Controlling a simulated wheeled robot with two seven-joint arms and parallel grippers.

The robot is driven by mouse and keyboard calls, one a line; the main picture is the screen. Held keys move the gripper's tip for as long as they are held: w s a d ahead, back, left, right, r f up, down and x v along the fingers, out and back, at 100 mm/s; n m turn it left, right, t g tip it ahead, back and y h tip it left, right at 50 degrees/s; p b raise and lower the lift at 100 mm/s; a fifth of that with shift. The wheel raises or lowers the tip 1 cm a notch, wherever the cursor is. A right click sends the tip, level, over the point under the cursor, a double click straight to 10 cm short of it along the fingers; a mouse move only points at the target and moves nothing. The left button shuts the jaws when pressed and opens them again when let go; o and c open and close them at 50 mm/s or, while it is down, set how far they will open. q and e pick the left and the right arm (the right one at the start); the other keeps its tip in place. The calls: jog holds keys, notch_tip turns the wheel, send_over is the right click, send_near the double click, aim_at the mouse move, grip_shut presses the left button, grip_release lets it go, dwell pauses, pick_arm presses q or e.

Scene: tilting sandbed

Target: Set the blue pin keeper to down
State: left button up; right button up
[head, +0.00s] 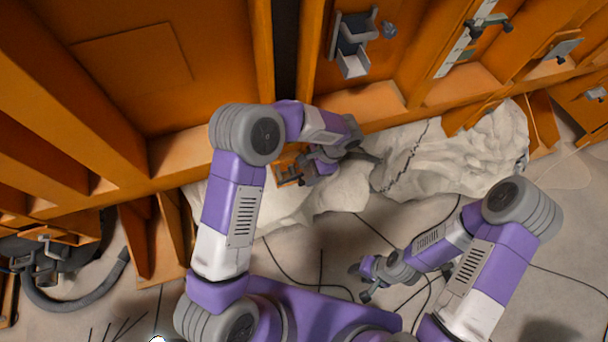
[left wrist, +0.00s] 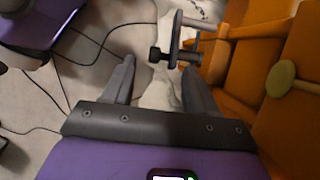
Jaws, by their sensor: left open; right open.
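I cannot make out a clearly blue pin keeper in either view. In the left wrist view, a grey metal bracket (left wrist: 176,38) with a dark knob stands ahead of my left gripper (left wrist: 157,68), near the gap between its fingertips. Its pin and position are too unclear to read. My left gripper is open and empty; in the head view it (head: 366,146) is low along the orange wall, above the pale sand. My right gripper (head: 359,283) is open and empty over the floor, away from the wall.
The orange ribbed wall (head: 120,60) carries a grey bracket tray (head: 355,50) and other small grey fittings (head: 565,50). Pale lumpy sand (head: 455,155) lies along its foot. A yellowish disc (left wrist: 281,78) is right of the left gripper. Thin dark cables cross the floor.

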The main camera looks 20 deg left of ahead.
aim_at(302, 181)
pick_arm(q)
jog(key=shift+b+x, duration=0.35)
jog(key=shift+x, duration=2)
jog(key=shift+d, duration=0.1)
jog(key=shift+c, duration=0.4)
jog(key=shift+f, duration=0.1)
jog(key=c, duration=0.7)
jog(key=shift+s, duration=0.1)
grip_shut()
